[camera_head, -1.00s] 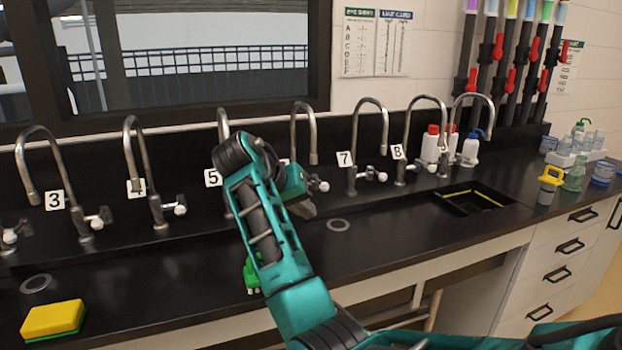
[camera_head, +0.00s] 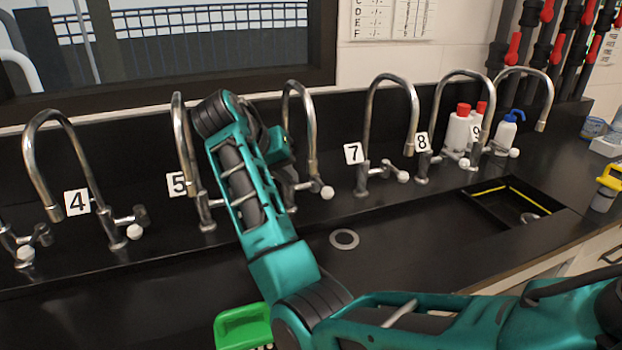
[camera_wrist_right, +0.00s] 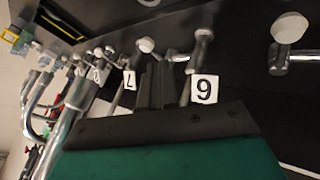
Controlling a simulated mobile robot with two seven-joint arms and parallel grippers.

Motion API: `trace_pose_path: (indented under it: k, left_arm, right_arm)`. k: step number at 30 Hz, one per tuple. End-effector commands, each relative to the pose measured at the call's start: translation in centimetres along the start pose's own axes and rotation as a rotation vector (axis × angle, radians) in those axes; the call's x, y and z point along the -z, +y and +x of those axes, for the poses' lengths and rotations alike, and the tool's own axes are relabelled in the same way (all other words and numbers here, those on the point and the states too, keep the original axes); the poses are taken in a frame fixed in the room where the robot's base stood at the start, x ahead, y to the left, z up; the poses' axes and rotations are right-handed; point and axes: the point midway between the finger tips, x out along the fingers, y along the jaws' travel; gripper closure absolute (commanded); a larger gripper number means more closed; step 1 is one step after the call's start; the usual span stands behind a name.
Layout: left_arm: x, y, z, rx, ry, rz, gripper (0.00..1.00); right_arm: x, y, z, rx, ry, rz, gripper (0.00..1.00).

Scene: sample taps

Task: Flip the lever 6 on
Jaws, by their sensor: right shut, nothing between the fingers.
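Tap 6 (camera_head: 310,120) is the curved metal tap between the labels 5 and 7; my arm hides its label in the head view. Its lever ends in a white knob (camera_head: 327,192) to the right of the tap body. My right gripper (camera_head: 287,165) is in front of tap 6, its fingers mostly hidden there. In the right wrist view the shut, empty fingers (camera_wrist_right: 156,80) point towards the lever's white knob (camera_wrist_right: 147,45); contact cannot be told. The label 6 (camera_wrist_right: 204,89) appears upside down beside them. My left gripper is out of view.
Tap 5 (camera_head: 180,140) stands close left of my arm and tap 7 (camera_head: 368,125) to the right, each with a lever. A green object (camera_head: 243,328) lies at the front. White bottles (camera_head: 459,128) stand by the wall. The sink (camera_head: 515,200) is at right.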

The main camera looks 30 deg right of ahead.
Motion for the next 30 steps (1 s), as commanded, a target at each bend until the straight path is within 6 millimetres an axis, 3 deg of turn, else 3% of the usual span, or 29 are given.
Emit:
trace_pose_path:
  k: [17, 30]
  left_arm:
    - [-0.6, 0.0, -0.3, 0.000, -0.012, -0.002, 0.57]
    - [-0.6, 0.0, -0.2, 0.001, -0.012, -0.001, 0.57]
  right_arm:
    - [0.0, 0.0, 0.5, -0.001, -0.001, 0.000, 1.00]
    - [0.0, 0.1, 7.7, -0.003, -0.002, -0.001, 1.00]
